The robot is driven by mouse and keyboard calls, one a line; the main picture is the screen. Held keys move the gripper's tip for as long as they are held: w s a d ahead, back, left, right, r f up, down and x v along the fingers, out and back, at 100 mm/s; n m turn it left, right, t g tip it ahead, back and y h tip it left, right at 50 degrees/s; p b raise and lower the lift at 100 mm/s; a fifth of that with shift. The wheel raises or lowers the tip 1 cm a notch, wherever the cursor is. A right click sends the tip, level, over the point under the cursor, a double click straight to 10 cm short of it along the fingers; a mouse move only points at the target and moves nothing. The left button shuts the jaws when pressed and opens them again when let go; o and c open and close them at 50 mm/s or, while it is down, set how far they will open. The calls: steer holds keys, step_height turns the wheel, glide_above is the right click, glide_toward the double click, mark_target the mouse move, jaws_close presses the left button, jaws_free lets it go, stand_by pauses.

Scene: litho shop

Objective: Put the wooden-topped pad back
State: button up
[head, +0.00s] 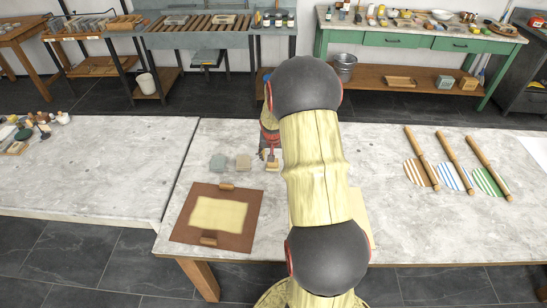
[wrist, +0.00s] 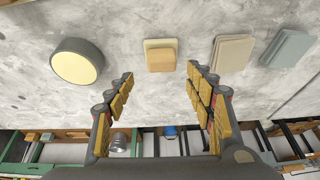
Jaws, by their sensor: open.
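The wooden-topped pad (wrist: 161,55), a small cream slab with a tan wooden block on top, lies on the grey stone-look table. In the head view the pad (head: 272,166) is at the right end of a short row, partly behind my gripper. My gripper (wrist: 160,82) is open and empty, its two fingers spread, with the pad centred just beyond the fingertips and not between them. In the head view my gripper (head: 270,152) is mostly hidden by my arm.
A brown board (head: 179,227) with a cream sheet lies nearer. Several rollers (head: 454,161) lie right.

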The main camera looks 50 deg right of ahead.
steer(key=s+a+r+n+t, duration=0.1)
steer(key=s+a+r+n, duration=0.1)
steer(key=a+r, duration=0.95)
steer(key=s+a+r+n+t, duration=0.1)
steer(key=s+a+r+n, duration=0.15)
steer(key=a+r, duration=0.9)
steer(key=s+a+r+n+y, duration=0.1)
steer(key=s+a+r+n, duration=0.1)
steer(key=s+a, duration=0.6)
steer(key=s+a+r+n+y, duration=0.2)
steer(key=s+a+r+n, duration=0.1)
steer(key=s+a, duration=0.5)
steer(key=a+n+p, duration=0.1)
steer(key=a, duration=0.2)
steer(key=shift+s+t, duration=0.2)
steer(key=shift+t, duration=0.2)
